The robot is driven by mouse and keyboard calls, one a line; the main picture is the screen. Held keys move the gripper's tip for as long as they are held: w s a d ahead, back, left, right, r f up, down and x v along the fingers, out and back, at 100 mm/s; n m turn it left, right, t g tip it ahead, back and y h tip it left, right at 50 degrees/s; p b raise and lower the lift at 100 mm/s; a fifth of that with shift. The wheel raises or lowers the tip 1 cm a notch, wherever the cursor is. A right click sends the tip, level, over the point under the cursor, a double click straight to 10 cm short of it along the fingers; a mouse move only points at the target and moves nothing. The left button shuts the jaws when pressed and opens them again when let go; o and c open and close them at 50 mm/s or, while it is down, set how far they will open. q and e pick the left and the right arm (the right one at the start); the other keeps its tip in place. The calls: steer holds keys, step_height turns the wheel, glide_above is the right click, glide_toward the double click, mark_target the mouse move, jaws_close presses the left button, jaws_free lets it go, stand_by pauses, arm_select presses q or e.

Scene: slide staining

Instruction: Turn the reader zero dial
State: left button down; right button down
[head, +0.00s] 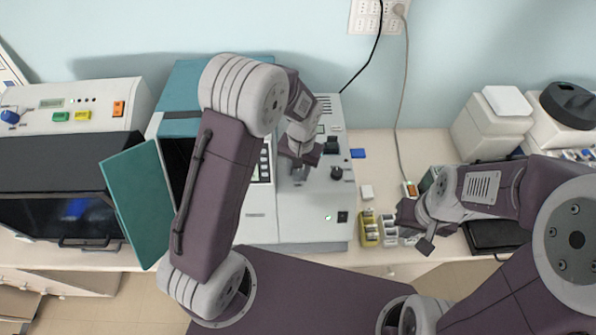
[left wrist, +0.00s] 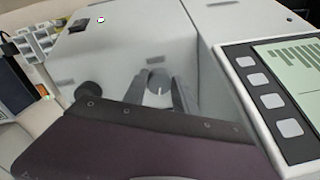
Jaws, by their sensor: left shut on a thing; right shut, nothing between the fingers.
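The reader (head: 320,225) is the grey and teal bench instrument in the middle of the head view. In the left wrist view, its zero dial (left wrist: 158,79) is a round grey knob with a white pointer line, on the pale panel. My left gripper (head: 299,172) reaches down over the panel, and its two fingers (left wrist: 157,92) stand on either side of the dial, shut on it. In the head view the gripper hides the dial. My right gripper (head: 427,243) is shut and empty, low over the bench at the right.
A black knob (head: 336,172) sits on the panel just right of my left gripper; it also shows in the left wrist view (left wrist: 91,95). An open teal door (head: 138,203) stands at the left. A yellow rack (head: 369,230) stands beside the reader.

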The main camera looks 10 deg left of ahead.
mark_target(301, 172)
arm_select(q)
steer(key=shift+w+m, duration=0.15)
steer(key=shift+m, duration=1.65)
arm_select(e)
steer(key=shift+f, duration=0.1)
steer(key=shift+a, duration=0.1)
arm_select(q)
steer(key=c, duration=1.2)
jaws_free()
steer(key=shift+o, duration=1)
steer(key=shift+w, duration=0.1)
steer(key=shift+w+d+f, duration=0.1)
steer(key=shift+w+d, duration=0.05)
steer(key=shift+w, duration=0.05)
steer(key=shift+r, duration=0.45)
step_height(301, 172, up, 8)
steer(key=b, duration=0.2)
steer(key=shift+d, duration=0.25)
arm_select(e)
steer(key=shift+w+f, duration=0.25)
steer(key=shift+f, duration=0.75)
